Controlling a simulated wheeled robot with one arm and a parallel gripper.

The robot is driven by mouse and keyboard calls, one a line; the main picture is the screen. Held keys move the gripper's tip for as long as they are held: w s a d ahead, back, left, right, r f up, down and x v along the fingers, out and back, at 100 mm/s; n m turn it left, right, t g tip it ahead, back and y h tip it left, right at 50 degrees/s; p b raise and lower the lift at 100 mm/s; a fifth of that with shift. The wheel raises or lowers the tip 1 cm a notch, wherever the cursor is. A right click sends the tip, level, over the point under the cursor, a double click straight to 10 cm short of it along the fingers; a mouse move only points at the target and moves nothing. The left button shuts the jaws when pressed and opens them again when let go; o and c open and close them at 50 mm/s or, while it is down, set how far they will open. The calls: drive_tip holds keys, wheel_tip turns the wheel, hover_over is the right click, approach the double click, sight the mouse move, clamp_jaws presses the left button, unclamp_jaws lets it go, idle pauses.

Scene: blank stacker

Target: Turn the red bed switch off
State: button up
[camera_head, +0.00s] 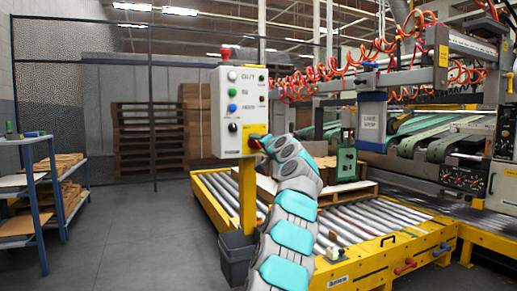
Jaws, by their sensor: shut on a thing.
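The control box (233,112) is a pale grey panel on a yellow post (247,190), near the middle of the head view. Its lower right has a yellow plate (256,130), where a small bit of the red bed switch (253,143) shows. My gripper (257,144) is at this plate, shut on the red switch. My arm comes up from the bottom and its wrist covers the area right of the switch. The fingers are small and mostly hidden, and the switch's setting cannot be made out.
The box also carries white, green, blue and black controls on its left and a red button (226,54) on top. A roller conveyor (372,228) with a yellow frame lies right of the post. A grey bin (236,262) stands below. Floor at left is clear up to a blue shelf (36,200).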

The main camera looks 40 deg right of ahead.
drive_tip(key=shift+f+n, duration=0.2)
drive_tip(key=shift+n, duration=0.5)
drive_tip(key=o, duration=1.4)
drive_tip(key=shift+r, duration=0.1)
drive_tip(key=shift+b, duration=0.3)
drive_tip(key=shift+b+v, duration=0.5)
drive_tip(key=shift+v, duration=0.35)
drive_tip(key=shift+b+v, duration=1)
drive_tip(key=shift+v, duration=2)
